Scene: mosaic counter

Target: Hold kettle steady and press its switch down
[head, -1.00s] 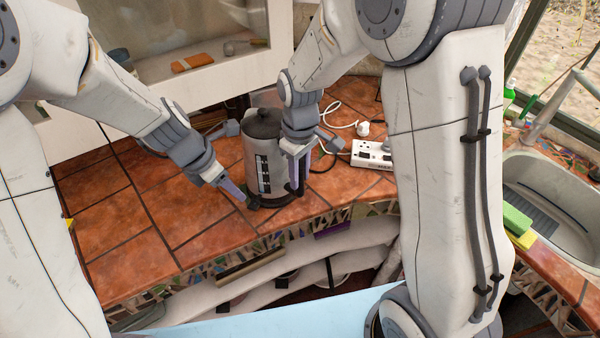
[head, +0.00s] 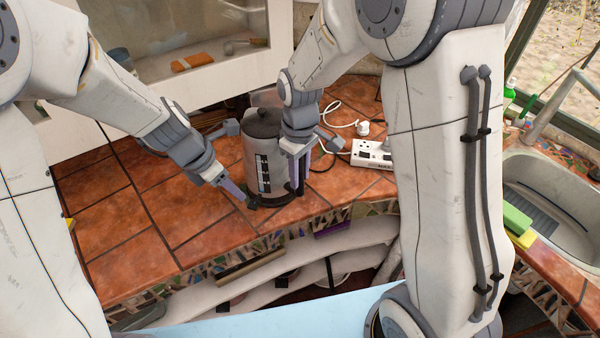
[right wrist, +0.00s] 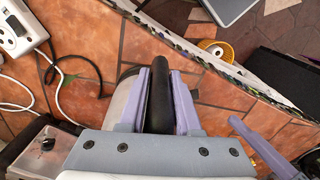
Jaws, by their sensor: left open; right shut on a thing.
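A grey kettle (head: 255,150) with a dark lid stands upright on the tiled counter (head: 200,225), near its front edge. My right gripper (head: 298,180) is at the kettle's right side. In the right wrist view my right gripper (right wrist: 159,90) is shut on the black kettle handle (right wrist: 159,75), with one finger on each side. My left gripper (head: 243,196) is open, its fingertips low at the kettle's left side, by the dark base. A small dark part, perhaps the switch, shows there; I cannot tell whether the fingertips touch it.
A white power strip (head: 372,154) with plugs and cords lies to the right of the kettle. A sink (head: 555,195) with a green sponge (head: 516,220) beside it is at the far right. Tiles left of the kettle are clear. Curved shelves lie below the counter edge.

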